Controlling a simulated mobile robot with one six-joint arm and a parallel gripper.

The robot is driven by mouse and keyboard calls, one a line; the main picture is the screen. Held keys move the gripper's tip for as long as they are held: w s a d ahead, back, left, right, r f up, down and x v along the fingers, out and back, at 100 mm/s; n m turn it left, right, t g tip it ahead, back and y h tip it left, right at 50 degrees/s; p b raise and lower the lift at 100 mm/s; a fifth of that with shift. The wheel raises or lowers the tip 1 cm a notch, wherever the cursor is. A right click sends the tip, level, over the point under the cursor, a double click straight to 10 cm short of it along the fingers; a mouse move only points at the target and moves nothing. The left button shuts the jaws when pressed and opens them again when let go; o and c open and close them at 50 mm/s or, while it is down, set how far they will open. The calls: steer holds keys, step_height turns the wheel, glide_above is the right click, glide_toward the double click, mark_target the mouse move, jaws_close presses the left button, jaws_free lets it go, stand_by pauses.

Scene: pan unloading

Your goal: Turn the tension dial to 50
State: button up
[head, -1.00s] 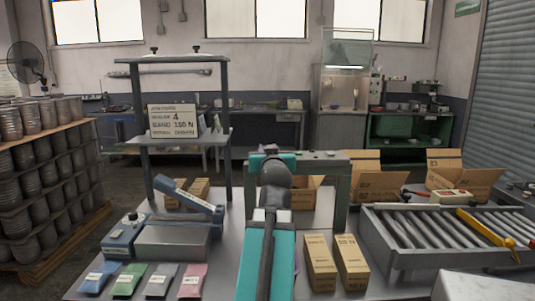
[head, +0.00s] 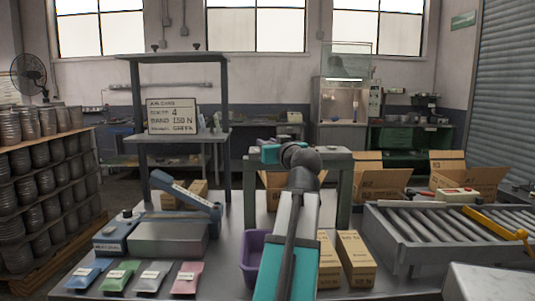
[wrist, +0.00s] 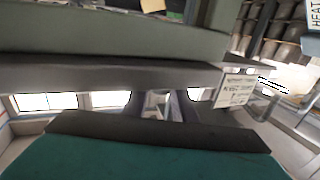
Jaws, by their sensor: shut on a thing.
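No tension dial with readable numbers shows. A small knob (head: 127,214) sits on the blue box (head: 116,236) of the bench device at the left, too small to read. My gripper (wrist: 160,103) shows in the wrist view as two dark fingers close together beyond my teal wrist. They reach towards a dark grey crossbar. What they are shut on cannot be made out. In the head view my arm covers the gripper, and its teal end is in front of the grey arch (head: 343,185), well right of the knob.
An order card (head: 171,116) stands on the shelf. Several coloured packets (head: 118,276) lie at the front left. A purple bin (head: 250,258) and tan cartons (head: 354,260) flank my arm. A roller conveyor (head: 400,240) is at the right.

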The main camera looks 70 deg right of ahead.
steer(key=shift+s+d+n+t+y+b, duration=0.1)
steer(key=shift+s+n+t+y+b, duration=0.05)
steer(key=shift+n+t+y+b, duration=0.65)
steer(key=o, duration=1)
steer(key=shift+s, duration=0.1)
steer(key=shift+o, duration=0.2)
steer(key=v, duration=1.3)
steer(key=shift+s+a, duration=0.15)
steer(key=shift+a, duration=0.25)
